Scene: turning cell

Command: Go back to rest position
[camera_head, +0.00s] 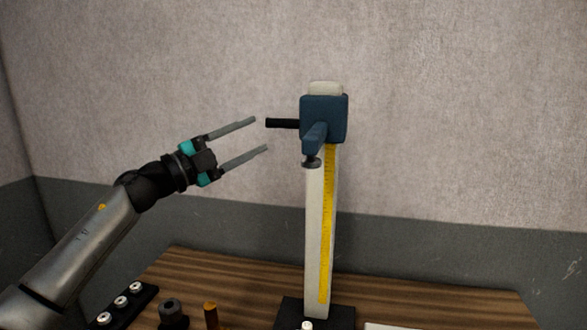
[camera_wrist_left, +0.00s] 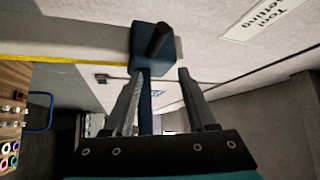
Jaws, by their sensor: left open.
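My left gripper (camera_head: 261,135) reaches in from the left in the head view. Its two long grey fingers are spread apart with nothing between them. The fingertips are just left of the black handle (camera_head: 282,123) of a blue slide head (camera_head: 324,118), and a small gap shows between them and the handle. The slide head sits near the top of a pale upright column (camera_head: 316,220) with a yellow scale. In the left wrist view the open fingers (camera_wrist_left: 160,75) point toward the blue head (camera_wrist_left: 146,45) and its black handle (camera_wrist_left: 158,40). My right gripper is not in view.
The column stands on a dark base (camera_head: 315,312) on a wooden table (camera_head: 240,280). A black rack (camera_head: 125,303) with several pale round pieces, a dark round part (camera_head: 172,312) and a brown cylinder (camera_head: 211,314) stand at front left. The space above the table's left is otherwise clear.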

